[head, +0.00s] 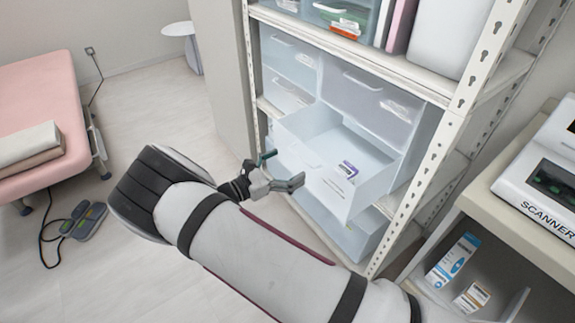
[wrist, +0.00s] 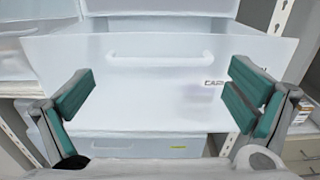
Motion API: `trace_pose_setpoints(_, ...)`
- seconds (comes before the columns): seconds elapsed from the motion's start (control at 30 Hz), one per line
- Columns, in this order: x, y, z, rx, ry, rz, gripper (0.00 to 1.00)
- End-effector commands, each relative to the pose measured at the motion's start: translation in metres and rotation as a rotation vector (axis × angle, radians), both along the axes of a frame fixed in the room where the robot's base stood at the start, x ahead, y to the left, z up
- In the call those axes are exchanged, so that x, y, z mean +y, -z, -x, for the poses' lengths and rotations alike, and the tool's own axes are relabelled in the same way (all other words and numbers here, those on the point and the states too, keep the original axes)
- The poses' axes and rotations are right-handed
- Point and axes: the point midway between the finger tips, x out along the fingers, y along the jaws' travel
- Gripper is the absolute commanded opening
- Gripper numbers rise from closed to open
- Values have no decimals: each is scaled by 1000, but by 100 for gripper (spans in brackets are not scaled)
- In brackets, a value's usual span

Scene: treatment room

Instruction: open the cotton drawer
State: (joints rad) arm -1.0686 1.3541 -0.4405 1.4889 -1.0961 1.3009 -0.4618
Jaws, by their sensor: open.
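A translucent white drawer (head: 310,128) is pulled well out of the shelf unit in the head view. It looks empty except for a small purple and white item or label (head: 347,170). In the wrist view its front (wrist: 130,88) faces me, with a bar handle (wrist: 158,58) and dark lettering at the right, partly covered by a finger. I cannot read whether it says cotton. My gripper (head: 280,170) is open and empty in front of the drawer. Its teal fingers (wrist: 160,100) are spread left and right, below the handle and apart from it.
Closed drawers (head: 370,95) sit above and beside the open one, and another (head: 340,222) lies below. The perforated shelf post (head: 425,160) stands at right, near a table with a scanner (head: 545,175).

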Motion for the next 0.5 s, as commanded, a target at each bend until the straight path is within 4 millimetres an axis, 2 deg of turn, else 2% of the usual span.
trace_pose_setpoints(0.3,2,0,1,0,-2,-1,100)
trace_pose_setpoints(0.5,22,0,15,0,-4,-2,100)
